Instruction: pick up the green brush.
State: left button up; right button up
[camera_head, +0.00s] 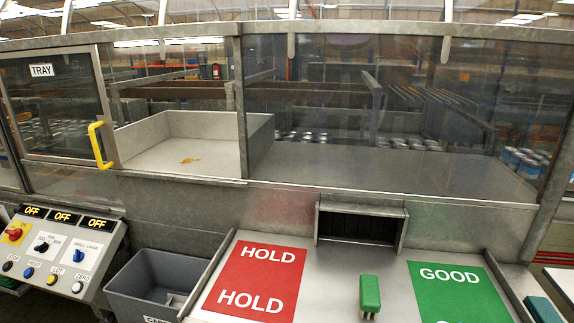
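The green brush (370,293) stands on the bare metal strip of the work surface, between the red HOLD area (256,280) and the green GOOD area (456,292). It is a small green block with pale bristles or a pale edge showing at its lower end. Nothing is touching it. Neither of my grippers is in view.
A grey bin (158,283) stands left of the work surface, beside a control panel (62,254) with knobs and buttons. A dark slot (358,225) opens behind the brush. Clear panels and a metal tray (185,146) with an orange-brown spill lie further back.

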aim_at(368, 292)
jog(key=j+z, duration=0.15)
jog(key=z, duration=0.55)
